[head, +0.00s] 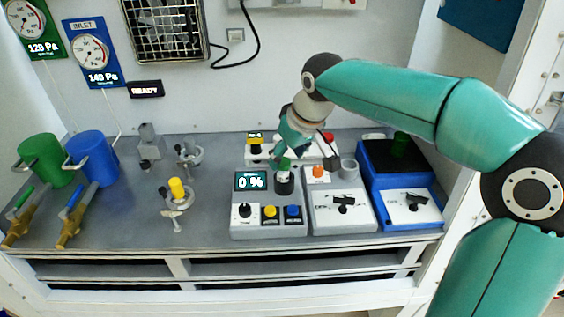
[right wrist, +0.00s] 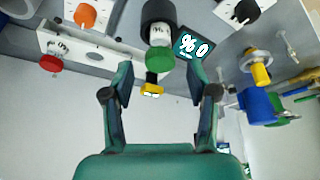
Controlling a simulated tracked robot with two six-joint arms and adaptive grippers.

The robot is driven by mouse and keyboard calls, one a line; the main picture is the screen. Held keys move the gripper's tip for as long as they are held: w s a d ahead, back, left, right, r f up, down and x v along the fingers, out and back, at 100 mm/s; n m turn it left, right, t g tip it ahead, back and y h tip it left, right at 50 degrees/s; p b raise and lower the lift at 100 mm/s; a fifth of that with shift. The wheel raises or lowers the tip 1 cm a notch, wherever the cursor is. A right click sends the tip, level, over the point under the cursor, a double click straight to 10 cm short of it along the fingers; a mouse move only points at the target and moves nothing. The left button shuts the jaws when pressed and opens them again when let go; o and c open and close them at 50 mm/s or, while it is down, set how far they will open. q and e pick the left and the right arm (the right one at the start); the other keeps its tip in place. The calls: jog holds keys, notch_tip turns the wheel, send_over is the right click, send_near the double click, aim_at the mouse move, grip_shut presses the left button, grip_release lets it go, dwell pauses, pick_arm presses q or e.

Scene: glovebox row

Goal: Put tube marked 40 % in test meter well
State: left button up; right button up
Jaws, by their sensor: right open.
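The test meter (head: 242,215) is a grey box with a display reading 0 % and a black round well (head: 284,186). A green-capped tube (head: 285,165) with a white label stands upright in that well; I cannot read its marking. It also shows in the right wrist view (right wrist: 160,57), where the display (right wrist: 193,46) appears upside down. My right gripper (head: 284,154) is above the meter, open, its fingertips apart on either side of the green cap. A rack (head: 300,150) behind holds a yellow-capped tube (right wrist: 152,90) and a red-capped tube (right wrist: 52,62). My left gripper is out of view.
Right of the meter, a grey box (head: 340,215) carries an orange-capped tube (head: 319,172) and an open grey cup (head: 348,168). Beyond is a blue box (head: 375,160) with a green cylinder. Valves, a green mug and a blue mug (head: 92,158) stand left.

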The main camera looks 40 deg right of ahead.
jog(key=v, duration=0.7)
jog(key=shift+s+r, duration=0.2)
jog(key=shift+r, duration=0.15)
